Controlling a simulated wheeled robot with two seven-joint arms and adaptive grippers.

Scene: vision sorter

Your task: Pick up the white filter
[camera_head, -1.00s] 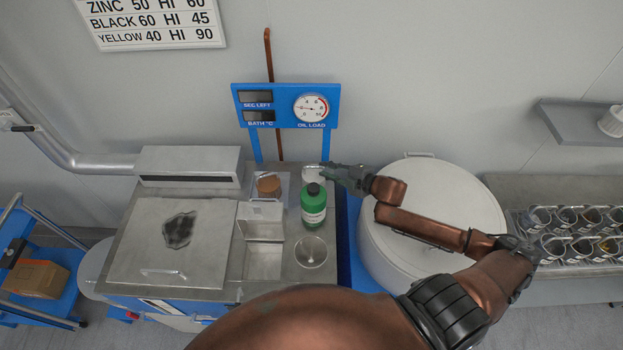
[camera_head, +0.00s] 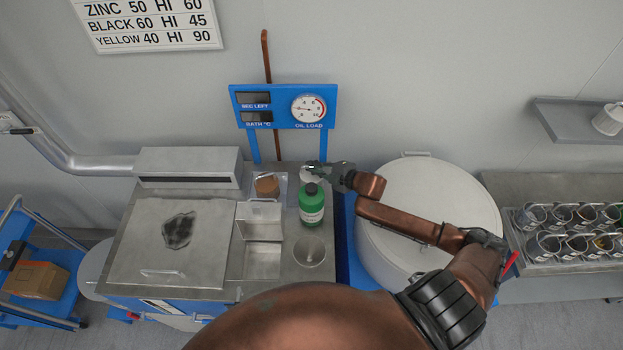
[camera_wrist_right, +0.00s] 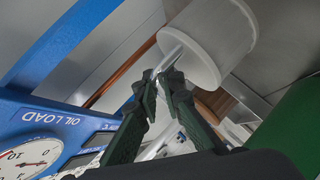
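The white filter (camera_head: 308,175) stands on the grey bench behind the green bottle (camera_head: 312,205), partly hidden by my right gripper. In the right wrist view the filter (camera_wrist_right: 212,42) is a pale cylinder with a thin shiny stem on its end. My right gripper (camera_head: 312,167) is at the filter. In the wrist view its two dark green fingers (camera_wrist_right: 162,78) stand apart, with the stem between or just beyond their tips. I cannot tell whether they touch it. My left gripper is not in view.
A clear beaker (camera_head: 309,252), a metal box (camera_head: 262,261) and a brown jar (camera_head: 267,186) crowd the bench. The blue gauge panel (camera_head: 283,106) stands behind. A large pale drum (camera_head: 430,200) and a rack of cups (camera_head: 575,235) are to the right. A white cylinder sits on the wall shelf (camera_head: 570,120).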

